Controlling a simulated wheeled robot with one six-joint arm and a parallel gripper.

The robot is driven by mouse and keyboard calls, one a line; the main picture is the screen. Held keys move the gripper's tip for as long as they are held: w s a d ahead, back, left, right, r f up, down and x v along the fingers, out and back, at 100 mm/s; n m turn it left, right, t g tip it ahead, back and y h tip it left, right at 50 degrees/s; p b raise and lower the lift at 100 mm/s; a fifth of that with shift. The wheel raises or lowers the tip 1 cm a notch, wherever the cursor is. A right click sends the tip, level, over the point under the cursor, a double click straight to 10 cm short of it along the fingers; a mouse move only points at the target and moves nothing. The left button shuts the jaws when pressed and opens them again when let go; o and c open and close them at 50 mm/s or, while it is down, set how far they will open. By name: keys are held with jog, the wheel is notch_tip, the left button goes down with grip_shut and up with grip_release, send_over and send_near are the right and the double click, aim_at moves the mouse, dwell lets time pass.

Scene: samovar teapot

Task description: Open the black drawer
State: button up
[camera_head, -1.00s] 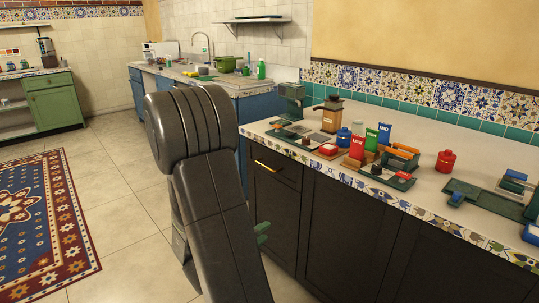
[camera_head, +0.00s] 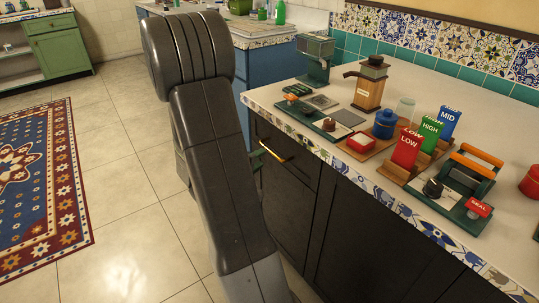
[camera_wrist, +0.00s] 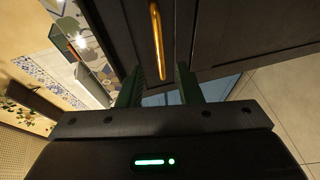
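The black drawer (camera_head: 296,170) is at the top of the dark cabinet, under the patterned counter edge. Its front looks flush with the cabinet. Its gold bar handle (camera_head: 272,153) also shows in the wrist view (camera_wrist: 158,40). In the wrist view my gripper (camera_wrist: 160,80) has its two green fingers apart with nothing between them. The handle lies just beyond the fingertips, roughly in line with the gap, and I see no contact. In the head view my arm hides most of the gripper; a bit of green shows left of the drawer.
The countertop (camera_head: 335,88) above holds a grinder (camera_head: 370,83), a blue jar (camera_head: 384,124), red, green and blue packets, and trays. A dark cabinet door (camera_head: 345,235) is to the drawer's right. The tiled floor (camera_head: 120,190) at left is clear, with a patterned rug (camera_head: 75,190).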

aim_at(270, 152)
jog(key=b+x, duration=0.1)
jog(key=x, duration=0.6)
jog(key=shift+w+d+b, duration=0.15)
jog(key=shift+w+b, duration=0.15)
jog(key=shift+b, duration=0.1)
jog(key=shift+c, duration=0.4)
grip_shut()
